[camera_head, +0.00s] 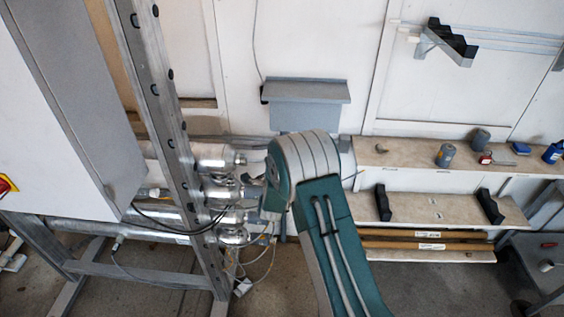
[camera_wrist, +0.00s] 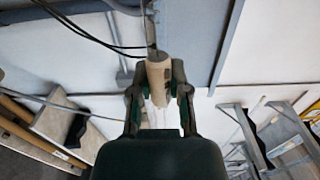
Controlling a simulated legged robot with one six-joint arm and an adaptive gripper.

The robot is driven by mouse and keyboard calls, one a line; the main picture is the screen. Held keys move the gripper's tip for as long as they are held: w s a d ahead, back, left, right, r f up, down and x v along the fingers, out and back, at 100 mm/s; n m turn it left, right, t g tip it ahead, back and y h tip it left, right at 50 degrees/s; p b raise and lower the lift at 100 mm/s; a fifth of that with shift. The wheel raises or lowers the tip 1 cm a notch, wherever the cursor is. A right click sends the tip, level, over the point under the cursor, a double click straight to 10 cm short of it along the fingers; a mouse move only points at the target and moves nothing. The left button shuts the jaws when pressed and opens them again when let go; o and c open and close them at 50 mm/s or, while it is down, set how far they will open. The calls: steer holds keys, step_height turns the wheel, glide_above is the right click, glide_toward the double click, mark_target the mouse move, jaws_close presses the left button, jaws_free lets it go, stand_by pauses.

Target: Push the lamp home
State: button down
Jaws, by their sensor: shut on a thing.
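In the wrist view my gripper (camera_wrist: 159,88) is shut on a pale beige cylindrical piece (camera_wrist: 158,74), which seems to be the end of the lamp. A thin grey rod or cable (camera_wrist: 151,28) runs up from its far end. Pale streaks show below it between the fingers, too unclear to name. In the head view silver reactor tubes lie stacked horizontally, the top one (camera_head: 215,156) with its capped end facing right. My green arm hides my gripper and the held piece there. How far the lamp sits inside a tube cannot be told.
A grey upright post (camera_head: 172,130) stands in front of the tubes, beside a white cabinet (camera_head: 50,110). Black cables (camera_head: 175,222) hang at the tubes. A wooden shelf (camera_head: 400,153) with small items is at the right. A grey wall box (camera_head: 305,105) is behind my arm.

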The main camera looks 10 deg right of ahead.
mark_target(252, 160)
steer(key=shift+w+a, duration=0.3)
steer(key=shift+a, duration=0.7)
steer(key=shift+w+a, duration=0.25)
steer(key=shift+a, duration=0.75)
steer(key=shift+w+a, duration=0.15)
steer(key=shift+a, duration=0.3)
steer(key=shift+w+a, duration=0.25)
steer(key=shift+a, duration=0.5)
steer(key=shift+w+a, duration=0.2)
steer(key=shift+a, duration=0.55)
steer(key=c, duration=0.5)
jaws_free()
steer(key=shift+c, duration=0.2)
